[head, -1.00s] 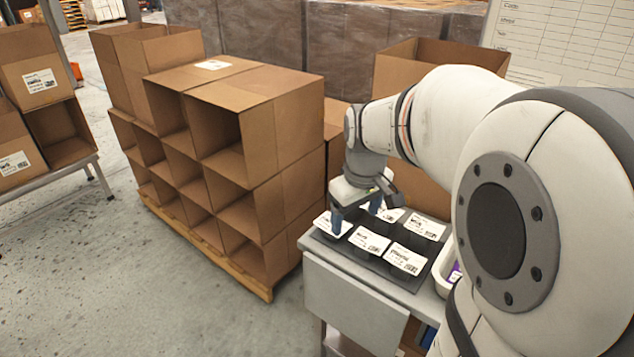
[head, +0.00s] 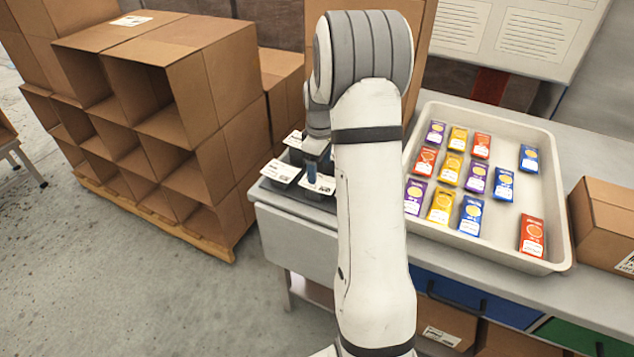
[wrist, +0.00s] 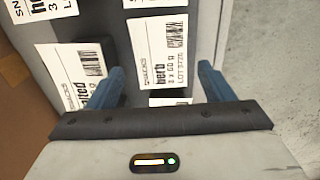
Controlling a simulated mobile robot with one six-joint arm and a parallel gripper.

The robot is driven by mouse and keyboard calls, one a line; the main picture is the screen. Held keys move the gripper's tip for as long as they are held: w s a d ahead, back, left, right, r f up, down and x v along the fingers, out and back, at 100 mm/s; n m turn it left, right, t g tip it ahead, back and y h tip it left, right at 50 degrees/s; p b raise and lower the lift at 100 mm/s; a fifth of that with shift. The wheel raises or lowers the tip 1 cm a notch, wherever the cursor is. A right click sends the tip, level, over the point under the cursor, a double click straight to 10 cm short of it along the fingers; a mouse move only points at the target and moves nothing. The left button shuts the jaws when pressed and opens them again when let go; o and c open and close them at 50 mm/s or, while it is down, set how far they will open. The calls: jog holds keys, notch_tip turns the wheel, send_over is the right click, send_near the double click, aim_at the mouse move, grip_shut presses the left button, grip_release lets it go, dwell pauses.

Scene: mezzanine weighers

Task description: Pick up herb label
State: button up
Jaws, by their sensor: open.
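The herb label (wrist: 158,52), a white card with "herb" and a barcode, shows in the wrist view on a dark block. It lies between and ahead of the two blue fingers of my gripper (wrist: 161,70). The fingers are apart, with nothing gripped; whether they touch the block I cannot tell. In the head view my gripper (head: 314,168) is low over the group of labels, and my arm hides part of them. I cannot tell there which card is the herb one.
A label ending in "ted" (wrist: 70,75) lies close left of my left finger. Another label (wrist: 30,15) is at the upper left. A white tray (head: 485,247) of coloured packets stands right of my arm. Stacked open cartons (head: 190,85) stand to the left.

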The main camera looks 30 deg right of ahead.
aim_at(320, 182)
notch_tip(320, 182, down, 4)
jog(key=shift+r, duration=0.2)
jog(key=c, duration=0.7)
